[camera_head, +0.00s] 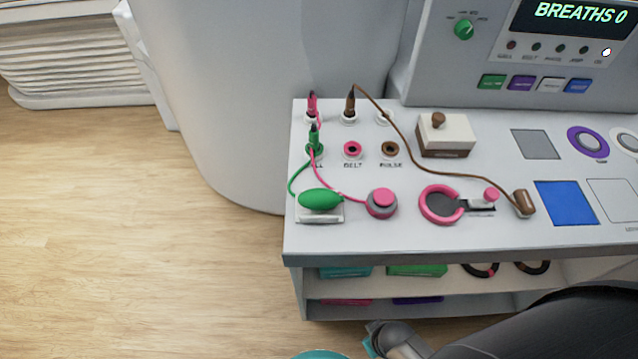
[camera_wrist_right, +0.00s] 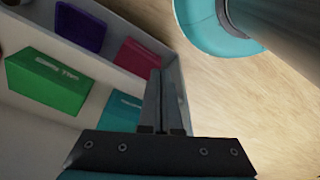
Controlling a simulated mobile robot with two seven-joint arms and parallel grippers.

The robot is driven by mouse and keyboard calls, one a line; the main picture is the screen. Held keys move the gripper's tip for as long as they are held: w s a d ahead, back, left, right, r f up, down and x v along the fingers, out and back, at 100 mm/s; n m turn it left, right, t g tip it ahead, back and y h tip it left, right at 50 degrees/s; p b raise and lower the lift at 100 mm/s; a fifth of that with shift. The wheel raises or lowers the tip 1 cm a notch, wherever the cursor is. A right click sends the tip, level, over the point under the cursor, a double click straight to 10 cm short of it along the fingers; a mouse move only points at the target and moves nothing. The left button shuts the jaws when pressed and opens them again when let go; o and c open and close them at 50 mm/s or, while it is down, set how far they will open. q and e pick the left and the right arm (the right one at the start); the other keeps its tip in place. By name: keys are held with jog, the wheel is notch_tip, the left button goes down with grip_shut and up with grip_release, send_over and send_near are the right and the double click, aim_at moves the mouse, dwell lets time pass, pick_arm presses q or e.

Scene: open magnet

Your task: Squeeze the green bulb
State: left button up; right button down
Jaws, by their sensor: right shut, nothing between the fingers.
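The green bulb (camera_head: 320,200) lies on a small white pad (camera_head: 322,216) at the front left of the white cart top in the head view. A green tube runs from it up to a green plug (camera_head: 314,142) at the socket marked with a partly hidden label. My right gripper (camera_wrist_right: 166,75) is shut and empty in the right wrist view, with the cart's lower shelves beside it. In the head view my right arm comes in at the bottom right, below the cart top and well away from the bulb. My left gripper does not show in either view.
A pink button-like knob (camera_head: 382,202) sits right of the bulb, with a pink ring (camera_head: 441,204) beyond it. A brown cord crosses the top to a brown piece (camera_head: 524,203). Wooden floor (camera_head: 130,230) is clear at left.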

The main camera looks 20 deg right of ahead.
jog(key=w+a+r+n+t+p, duration=0.1)
jog(key=w+r+p, duration=0.3)
jog(key=r, duration=1.1)
jog(key=w+a+r+t+p, duration=0.15)
jog(key=w+r, duration=0.55)
jog(key=r, duration=0.8)
jog(key=w+a+r+n+y+p, duration=0.1)
jog(key=w+a+r+n+y, duration=0.1)
jog(key=w+r+n+y, duration=0.5)
jog(key=w+r+n+t, duration=0.1)
jog(key=w+r+n, duration=0.5)
jog(key=n, duration=0.3)
jog(key=shift+w+a+r+n, duration=0.15)
jog(key=shift+w+r+n, duration=0.15)
jog(key=shift+n, duration=0.1)
jog(key=shift+s+f, duration=0.1)
jog(key=shift+f, duration=0.05)
jog(key=b, duration=0.7)
send_over(326, 194)
notch_tip(326, 194, down, 8)
jog(key=shift+r, duration=0.1)
jog(key=shift+f+b, duration=0.35)
jog(key=shift+f, duration=0.05)
